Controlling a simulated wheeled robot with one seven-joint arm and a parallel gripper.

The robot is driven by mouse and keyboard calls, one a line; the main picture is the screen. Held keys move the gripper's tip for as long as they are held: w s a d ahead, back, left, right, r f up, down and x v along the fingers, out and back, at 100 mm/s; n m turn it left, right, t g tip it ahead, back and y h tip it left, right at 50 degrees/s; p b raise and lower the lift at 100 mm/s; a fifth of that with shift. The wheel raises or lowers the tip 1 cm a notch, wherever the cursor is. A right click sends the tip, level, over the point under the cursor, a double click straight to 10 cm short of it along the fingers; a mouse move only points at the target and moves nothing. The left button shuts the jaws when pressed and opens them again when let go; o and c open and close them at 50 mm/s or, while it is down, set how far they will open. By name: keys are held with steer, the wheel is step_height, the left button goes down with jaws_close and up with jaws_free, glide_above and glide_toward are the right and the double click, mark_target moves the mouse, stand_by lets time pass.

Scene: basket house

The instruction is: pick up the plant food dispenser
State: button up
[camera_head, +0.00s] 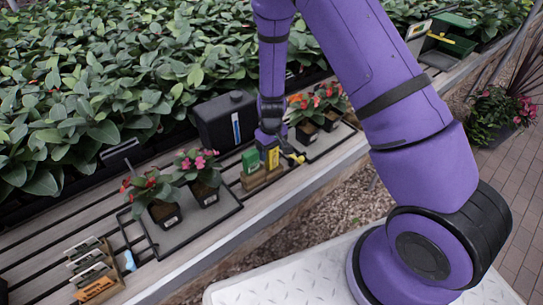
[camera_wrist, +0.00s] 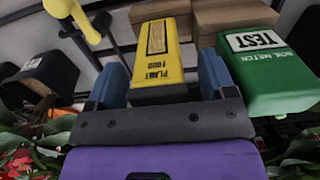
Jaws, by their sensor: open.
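The plant food dispenser (camera_head: 272,158) is a small yellow box standing in a wooden holder on the slatted bench. In the wrist view the yellow box (camera_wrist: 158,60), with dark "PLANT FOOD" lettering, lies between the two blue fingers. My gripper (camera_head: 268,139) is directly above the dispenser, pointing down. In the wrist view my gripper (camera_wrist: 163,72) is open, with one finger on each side of the box. The box's lower part is hidden in the head view.
A green soil meter box (camera_head: 250,161) stands close beside the dispenser in the wooden holder (camera_head: 259,180). A yellow-ended tool (camera_head: 297,158) lies on the other side. A black container (camera_head: 224,120) stands behind. Potted flowers (camera_head: 201,176) sit on trays left and right.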

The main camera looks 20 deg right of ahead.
steer(key=c, duration=1.1)
steer(key=shift+r, duration=0.5)
steer(key=r, duration=0.2)
steer(key=shift+s+r, duration=0.35)
steer(key=s, duration=0.5)
steer(key=s+r, duration=0.1)
steer(key=s, duration=0.9)
steer(key=shift+s+d+r, duration=0.1)
steer(key=shift+s+r, duration=0.05)
